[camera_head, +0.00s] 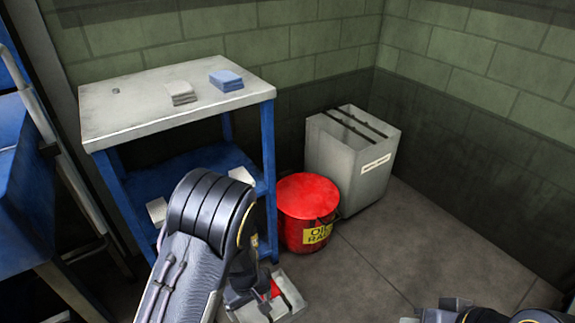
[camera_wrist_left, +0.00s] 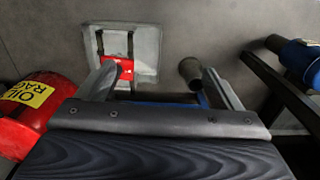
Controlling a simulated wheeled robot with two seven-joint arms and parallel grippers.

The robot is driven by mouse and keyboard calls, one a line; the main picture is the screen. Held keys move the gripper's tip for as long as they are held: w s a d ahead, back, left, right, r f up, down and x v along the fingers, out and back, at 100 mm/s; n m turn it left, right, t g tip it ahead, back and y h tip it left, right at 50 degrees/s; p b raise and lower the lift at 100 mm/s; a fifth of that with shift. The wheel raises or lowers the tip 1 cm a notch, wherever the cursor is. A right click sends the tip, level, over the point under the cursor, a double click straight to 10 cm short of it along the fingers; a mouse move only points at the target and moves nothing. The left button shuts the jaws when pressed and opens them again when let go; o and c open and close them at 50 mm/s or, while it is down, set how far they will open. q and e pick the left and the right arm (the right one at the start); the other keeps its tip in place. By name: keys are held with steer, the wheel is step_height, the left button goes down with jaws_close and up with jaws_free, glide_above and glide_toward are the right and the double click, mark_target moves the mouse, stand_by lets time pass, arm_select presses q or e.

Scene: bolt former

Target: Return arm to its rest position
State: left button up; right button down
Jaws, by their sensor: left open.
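My left arm comes up from the bottom of the head view, bent at a dark ribbed joint. My left gripper (camera_head: 258,303) hangs low beyond it, above the floor and a pale tray, partly hidden by the arm. In the left wrist view, the two fingers of my left gripper (camera_wrist_left: 160,82) stand wide apart with nothing between them. Dark parts of my right arm (camera_head: 480,314) show at the bottom right edge of the head view; no right fingers can be made out.
A red rag can (camera_head: 305,203) stands close right of my left arm, beside a grey bin (camera_head: 350,160). A blue-framed table (camera_head: 120,98) holds folded grey cloths (camera_head: 180,93) and blue cloths (camera_head: 226,80). The pale tray (camera_wrist_left: 148,45) holds a red item (camera_wrist_left: 122,68). Floor at right is clear.

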arm_select(q)
steer(key=s+a+r+m+t+h, duration=0.1)
steer(key=s+a+r+h, duration=0.15)
steer(key=r, duration=0.85)
steer(key=s+a+r+m+t+h, duration=0.1)
steer(key=s+a+r+h, duration=0.15)
steer(key=r, duration=0.85)
steer(key=s+a+r+m+t+y, duration=0.1)
steer(key=s+a+r+t, duration=0.15)
steer(key=s, duration=0.35)
steer(key=s+a+r+m+t, duration=0.1)
steer(key=s+a+r+m, duration=0.2)
steer(key=s, duration=0.4)
step_height(320, 180, up, 33)
steer(key=n+p, duration=0.1)
steer(key=p, duration=3)
steer(key=shift+d, duration=0.15)
arm_select(e)
step_height(320, 180, up, 32)
steer(key=shift+f, duration=0.25)
